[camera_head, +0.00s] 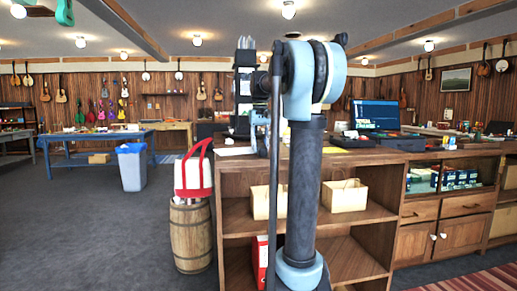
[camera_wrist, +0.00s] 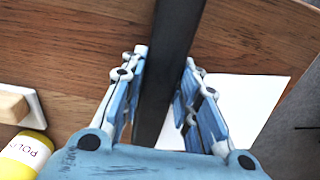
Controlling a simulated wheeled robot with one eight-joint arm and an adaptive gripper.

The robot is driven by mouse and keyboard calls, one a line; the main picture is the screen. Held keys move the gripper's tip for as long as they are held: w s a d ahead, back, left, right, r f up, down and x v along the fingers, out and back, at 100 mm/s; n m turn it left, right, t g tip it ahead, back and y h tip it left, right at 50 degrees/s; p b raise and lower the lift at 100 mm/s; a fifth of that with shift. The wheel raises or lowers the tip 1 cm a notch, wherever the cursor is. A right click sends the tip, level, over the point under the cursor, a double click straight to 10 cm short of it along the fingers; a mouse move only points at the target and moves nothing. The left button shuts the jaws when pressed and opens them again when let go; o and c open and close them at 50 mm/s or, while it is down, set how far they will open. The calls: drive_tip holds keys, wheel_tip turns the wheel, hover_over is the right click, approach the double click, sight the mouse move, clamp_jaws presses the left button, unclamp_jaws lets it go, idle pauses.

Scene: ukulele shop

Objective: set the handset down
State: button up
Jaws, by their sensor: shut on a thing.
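In the wrist view, a long dark handset (camera_wrist: 172,45) runs between the two blue fingers of my gripper (camera_wrist: 166,58). The fingers stand on either side of it, shut on it. Its far end runs out of the top of the picture. Below it is the brown wooden counter top (camera_wrist: 70,50); whether the handset touches the wood cannot be told. In the head view, my gripper (camera_head: 261,130) is over the wooden counter (camera_head: 235,182), partly hidden by my arm, and the handset cannot be made out clearly there.
White paper (camera_wrist: 235,105) lies right of the handset. A yellow labelled container (camera_wrist: 22,155) and a tan block on white (camera_wrist: 12,107) are at left. The counter's edge is at right. A laptop (camera_head: 376,116) stands farther along; a barrel (camera_head: 190,237) stands left of the counter.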

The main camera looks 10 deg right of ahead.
sight(260, 144)
drive_tip(key=shift+f, duration=0.1)
drive_tip(key=o, duration=1.2)
drive_tip(key=shift+c, duration=0.2)
wheel_tip(260, 144, up, 12)
